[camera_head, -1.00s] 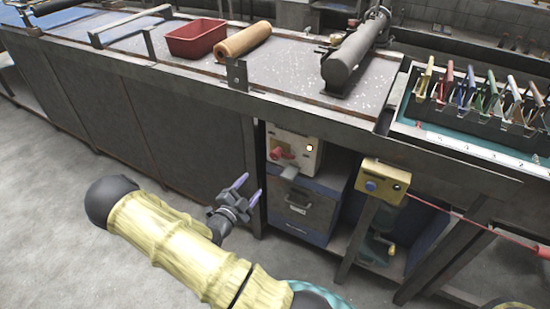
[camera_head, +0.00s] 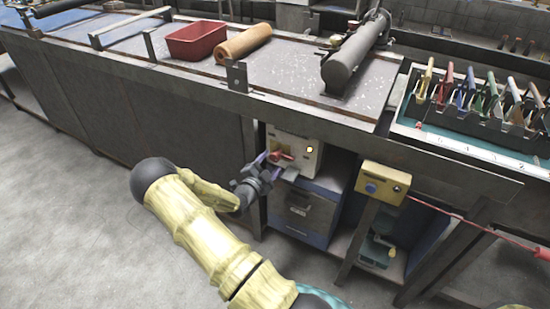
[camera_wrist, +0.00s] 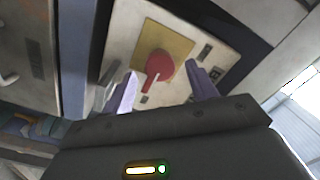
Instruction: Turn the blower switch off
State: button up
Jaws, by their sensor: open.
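The blower switch is a red rotary knob (camera_wrist: 158,66) on a yellow plate (camera_wrist: 178,40), set in a pale control box (camera_head: 309,150) under the bench. In the head view the red knob (camera_head: 282,155) is partly covered by my fingers. My gripper (camera_wrist: 158,90) is open, with one purple finger to each side of the knob in the wrist view. I cannot tell whether the fingers touch it. In the head view my gripper (camera_head: 266,165) reaches in front of the box's left part.
A grey lever or handle (camera_wrist: 106,92) sticks out beside the knob. A blue-grey drawer unit (camera_head: 302,208) stands below the box. A yellow box with a blue button (camera_head: 384,183) is to the right. The bench edge (camera_head: 190,95) runs above.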

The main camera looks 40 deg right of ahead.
aim_at(274, 159)
jog(key=shift+x, duration=2)
jog(key=c, duration=1)
